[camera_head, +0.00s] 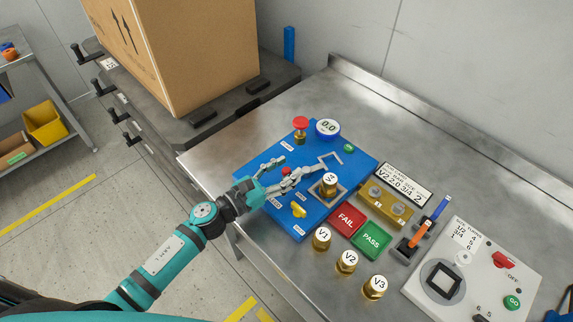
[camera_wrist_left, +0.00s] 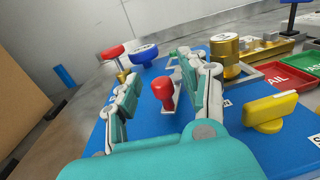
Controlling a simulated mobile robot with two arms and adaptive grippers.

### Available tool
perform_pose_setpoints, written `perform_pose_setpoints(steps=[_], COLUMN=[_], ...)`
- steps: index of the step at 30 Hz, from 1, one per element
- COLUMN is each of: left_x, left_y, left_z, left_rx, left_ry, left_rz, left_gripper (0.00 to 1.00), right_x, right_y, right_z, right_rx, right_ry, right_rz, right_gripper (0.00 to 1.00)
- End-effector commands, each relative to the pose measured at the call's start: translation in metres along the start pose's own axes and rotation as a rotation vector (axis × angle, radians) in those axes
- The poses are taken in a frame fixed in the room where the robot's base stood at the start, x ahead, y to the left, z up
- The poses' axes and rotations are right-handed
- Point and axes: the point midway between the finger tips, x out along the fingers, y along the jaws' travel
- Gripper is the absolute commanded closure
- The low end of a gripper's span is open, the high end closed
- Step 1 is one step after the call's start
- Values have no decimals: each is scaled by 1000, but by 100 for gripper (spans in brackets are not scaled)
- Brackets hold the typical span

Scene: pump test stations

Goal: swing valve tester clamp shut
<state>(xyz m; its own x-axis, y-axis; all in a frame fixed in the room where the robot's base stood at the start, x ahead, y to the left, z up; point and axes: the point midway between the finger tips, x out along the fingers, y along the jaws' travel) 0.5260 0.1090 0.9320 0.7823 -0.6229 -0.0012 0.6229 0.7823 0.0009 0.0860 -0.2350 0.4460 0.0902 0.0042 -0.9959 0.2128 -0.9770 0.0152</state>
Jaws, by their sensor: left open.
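The blue valve tester (camera_head: 262,150) lies on the steel bench. Brass valve V4 (camera_head: 329,184) stands upright in a square grey seat on it; it also shows in the left wrist view (camera_wrist_left: 226,56). A red knob (camera_wrist_left: 164,90), apparently the clamp's handle, rises from the tester's top; it shows small in the head view (camera_head: 286,171). My left gripper (camera_head: 296,167) is open over the tester, its fingers on either side of the red knob, with gaps visible in the wrist view.
The tester carries a red mushroom button (camera_head: 301,124), a 0.0 display (camera_head: 328,128) and a yellow knob (camera_head: 299,211). Red FAIL (camera_head: 346,219) and green PASS (camera_head: 371,240) pads lie beside it. Valves V1 (camera_head: 322,238), V2 (camera_head: 346,261) and V3 (camera_head: 375,287) stand in front.

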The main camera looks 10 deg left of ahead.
Motion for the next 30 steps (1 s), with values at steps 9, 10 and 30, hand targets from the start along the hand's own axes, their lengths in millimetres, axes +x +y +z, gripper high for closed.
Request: perform_pose_setpoints(steps=[9, 10, 30], left_x=[7, 7, 6], left_y=[-1, -1, 0], left_z=[0, 0, 0], left_rx=[-1, -1, -1], left_ry=[0, 0, 1], left_rz=[-1, -1, -1], left_gripper=[56, 56, 100], right_x=[-2, -2, -2], right_y=[0, 0, 0], right_z=[0, 0, 0], right_rx=[0, 0, 0], right_ry=[-1, -1, 0], right_rz=[0, 0, 0], right_gripper=[60, 60, 60])
